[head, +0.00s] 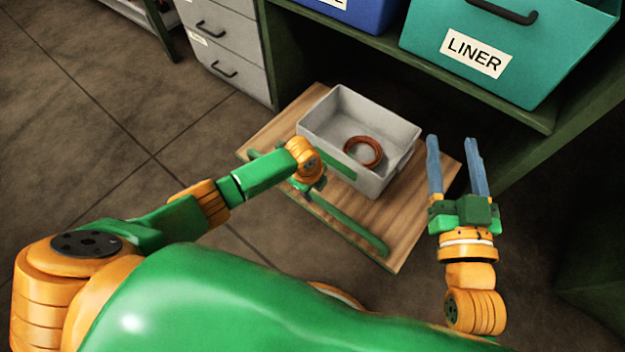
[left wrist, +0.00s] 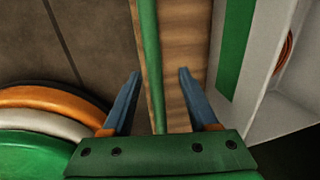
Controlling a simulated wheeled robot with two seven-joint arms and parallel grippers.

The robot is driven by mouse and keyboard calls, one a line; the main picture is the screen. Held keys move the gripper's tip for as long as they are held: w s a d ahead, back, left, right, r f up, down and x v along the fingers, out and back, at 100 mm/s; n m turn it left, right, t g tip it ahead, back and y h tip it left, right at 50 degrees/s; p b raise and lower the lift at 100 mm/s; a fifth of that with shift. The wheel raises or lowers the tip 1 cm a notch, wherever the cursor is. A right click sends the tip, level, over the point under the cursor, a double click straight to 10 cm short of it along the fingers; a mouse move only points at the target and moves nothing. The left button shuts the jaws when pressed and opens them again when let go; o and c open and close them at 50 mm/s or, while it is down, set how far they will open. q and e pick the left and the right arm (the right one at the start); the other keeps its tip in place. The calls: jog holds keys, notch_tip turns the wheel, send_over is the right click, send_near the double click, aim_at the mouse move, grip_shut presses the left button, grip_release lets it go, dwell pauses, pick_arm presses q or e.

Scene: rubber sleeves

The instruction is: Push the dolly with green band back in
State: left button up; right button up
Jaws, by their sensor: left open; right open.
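The dolly (head: 270,132) is a flat wooden board with a green handle bar (head: 345,226) along its near edge. It sticks out from the dark space under the bench. On it stands a grey bin (head: 385,183) with a green band (head: 336,164) and a reddish-brown ring (head: 363,151) inside. My left gripper (head: 312,187) is over the handle side, partly hidden by its own wrist. In the left wrist view my left gripper (left wrist: 159,72) is open, with the green bar (left wrist: 150,45) running between its fingers; contact is unclear. My right gripper (head: 450,138) is open and empty, right of the dolly.
A green bench (head: 420,72) stands over the dolly's far side, with a teal LINER bin (head: 540,60) and a blue bin (head: 350,12) on its shelf. Grey drawers (head: 225,55) stand left of the opening. The tiled floor (head: 110,130) to the left is clear.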

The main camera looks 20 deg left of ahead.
pick_arm(q)
jog(key=shift+s+r+p, duration=0.1)
jog(key=shift+r+p, duration=0.6)
jog(key=shift+p, duration=0.15)
jog(key=shift+r+p, duration=0.3)
jog(key=shift+p, duration=0.05)
jog(key=shift+s+r+p, duration=0.1)
jog(key=shift+r+p, duration=0.2)
jog(key=shift+p, duration=0.1)
jog(key=shift+a+r, duration=0.1)
jog(key=shift+r, duration=0.1)
jog(key=shift+s+r+p, duration=0.15)
jog(key=shift+r+p, duration=0.35)
jog(key=shift+p, duration=0.35)
pick_arm(e)
jog(key=s+d+f+g+h, duration=0.2)
jog(key=s+f+g, duration=0.5)
jog(key=f, duration=0.3)
jog(key=s+d+f+m+g+h, duration=0.1)
jog(key=s+d+f+g, duration=0.2)
jog(key=s+f+g, duration=0.5)
notch_tip(320, 180, down, 4)
jog(key=shift+d+r+h, duration=0.25)
jog(key=shift+h, duration=0.15)
jog(key=shift+r, duration=0.2)
